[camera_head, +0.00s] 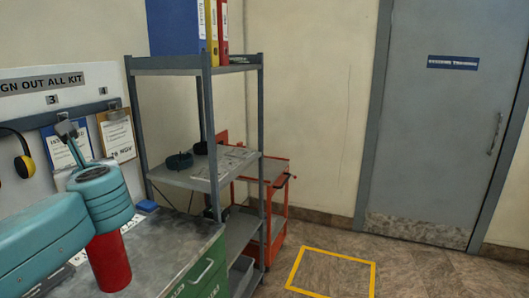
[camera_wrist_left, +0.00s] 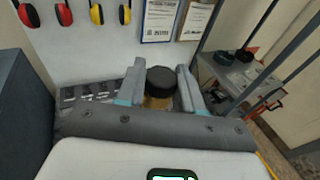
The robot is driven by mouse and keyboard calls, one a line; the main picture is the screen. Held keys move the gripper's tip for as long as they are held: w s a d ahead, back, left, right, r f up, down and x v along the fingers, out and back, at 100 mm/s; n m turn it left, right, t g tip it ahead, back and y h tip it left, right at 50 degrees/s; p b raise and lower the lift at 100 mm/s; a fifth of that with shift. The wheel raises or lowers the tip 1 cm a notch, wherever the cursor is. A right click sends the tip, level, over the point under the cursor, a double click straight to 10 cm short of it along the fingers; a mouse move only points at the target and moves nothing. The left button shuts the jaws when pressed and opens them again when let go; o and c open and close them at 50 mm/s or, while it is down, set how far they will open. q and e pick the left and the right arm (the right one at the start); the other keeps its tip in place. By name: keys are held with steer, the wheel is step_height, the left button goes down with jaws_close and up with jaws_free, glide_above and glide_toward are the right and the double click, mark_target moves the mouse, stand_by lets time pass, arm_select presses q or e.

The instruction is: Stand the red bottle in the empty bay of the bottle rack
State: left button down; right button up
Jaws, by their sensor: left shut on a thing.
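The red bottle (camera_head: 110,264) shows as a red cylinder below my left wrist in the head view, roughly upright over the grey bench top. My wrist hides its upper part there. In the left wrist view my left gripper (camera_wrist_left: 160,86) is shut with its fingers either side of a round black cap with a tan band below. This looks like the bottle's top. I cannot tell whether the bottle's base touches the bench. I cannot clearly make out the bottle rack or its empty bay. My right gripper is not in view.
The grey bench top (camera_head: 165,245) sits on a green drawer unit (camera_head: 207,278). A grey shelf unit (camera_head: 180,180) and an orange trolley (camera_head: 276,205) stand to the right. Clipboards (camera_head: 118,137) and yellow ear defenders (camera_head: 23,166) hang on the wall board. Open floor lies right.

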arm_select(q)
steer(key=f, duration=0.2)
steer(key=d+f+m+h, duration=0.1)
steer(key=f, duration=0.1)
steer(key=f+t+h, duration=0.1)
steer(key=f, duration=0.1)
steer(key=shift+w+d+f, duration=0.1)
steer(key=shift+d+f, duration=0.15)
steer(key=shift+f, duration=0.05)
steer(key=s+d+f+m+t+h, duration=0.1)
steer(key=d+f+m+h, duration=0.1)
steer(key=f, duration=0.8)
steer(key=s+d+f+m+t+h, duration=0.1)
steer(key=d+f+m+h, duration=0.2)
steer(key=d+f, duration=0.3)
steer(key=d+f+m+t+h, duration=0.1)
steer(key=d+f+h, duration=0.3)
steer(key=f, duration=1)
steer(key=shift+s+d+m, duration=0.4)
steer(key=shift+m, duration=0.3)
